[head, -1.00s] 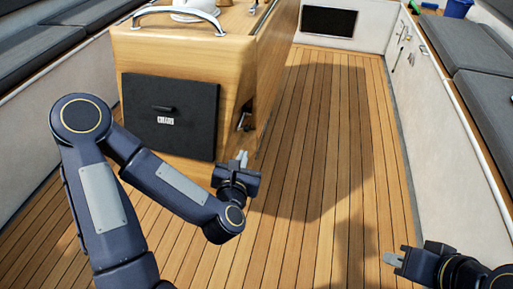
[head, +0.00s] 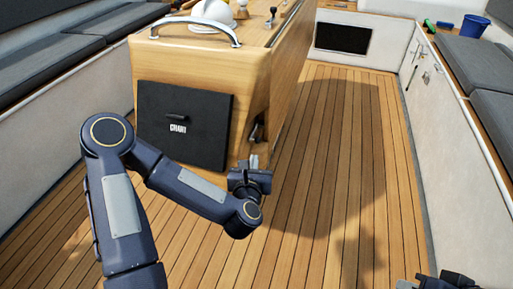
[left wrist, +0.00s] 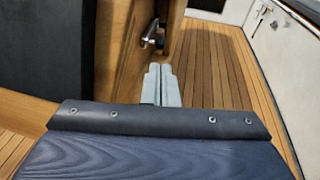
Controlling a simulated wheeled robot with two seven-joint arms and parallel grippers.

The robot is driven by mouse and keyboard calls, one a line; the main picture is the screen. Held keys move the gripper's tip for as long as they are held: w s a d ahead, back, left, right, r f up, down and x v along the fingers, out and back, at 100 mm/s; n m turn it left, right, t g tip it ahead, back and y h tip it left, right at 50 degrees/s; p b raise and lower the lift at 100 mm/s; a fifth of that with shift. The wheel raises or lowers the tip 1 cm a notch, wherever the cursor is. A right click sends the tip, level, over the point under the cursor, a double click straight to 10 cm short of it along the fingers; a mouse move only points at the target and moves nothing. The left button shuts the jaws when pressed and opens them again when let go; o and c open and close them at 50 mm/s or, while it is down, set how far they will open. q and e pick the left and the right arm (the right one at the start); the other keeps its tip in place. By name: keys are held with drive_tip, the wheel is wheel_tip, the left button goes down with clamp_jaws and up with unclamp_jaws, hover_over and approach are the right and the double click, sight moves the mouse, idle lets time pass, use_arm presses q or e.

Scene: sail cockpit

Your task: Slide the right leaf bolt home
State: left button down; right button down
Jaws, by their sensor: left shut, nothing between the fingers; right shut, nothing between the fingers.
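A small metal fitting (head: 257,132), which looks like the bolt, sits low on the right side of the wooden table pedestal (head: 250,95). In the left wrist view its shiny knob (left wrist: 153,34) projects from the wood, just beyond the fingertips. My left gripper (head: 252,160) is shut and empty, just below and in front of the fitting in the head view. In the left wrist view its two pale fingers (left wrist: 158,72) lie together, apart from the knob. My right gripper (head: 405,284) is shut and empty at the bottom right, partly cut off by the frame edge.
A metal grab rail (head: 196,27) and a white rounded object (head: 213,12) are on top. Clear plank floor (head: 320,170) lies right of the pedestal. Cushioned benches flank both sides; a blue bucket (head: 474,25) stands far right.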

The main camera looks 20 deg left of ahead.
sight(260, 139)
use_arm(q)
drive_tip(key=x, duration=0.8)
use_arm(e)
drive_tip(key=shift+f, duration=0.3)
use_arm(q)
drive_tip(key=x, duration=0.1)
drive_tip(key=b+x, duration=0.1)
drive_tip(key=x, duration=0.2)
drive_tip(key=shift+w+d+r+b, duration=0.1)
drive_tip(key=shift+d+r+b, duration=0.15)
drive_tip(key=shift+d+b, duration=0.1)
drive_tip(key=shift+w+r, duration=0.1)
drive_tip(key=shift+w, duration=0.3)
drive_tip(key=shift+r, duration=0.15)
use_arm(e)
drive_tip(key=shift+s+f, duration=0.1)
drive_tip(key=shift+f, duration=0.5)
use_arm(q)
drive_tip(key=shift+a, duration=0.1)
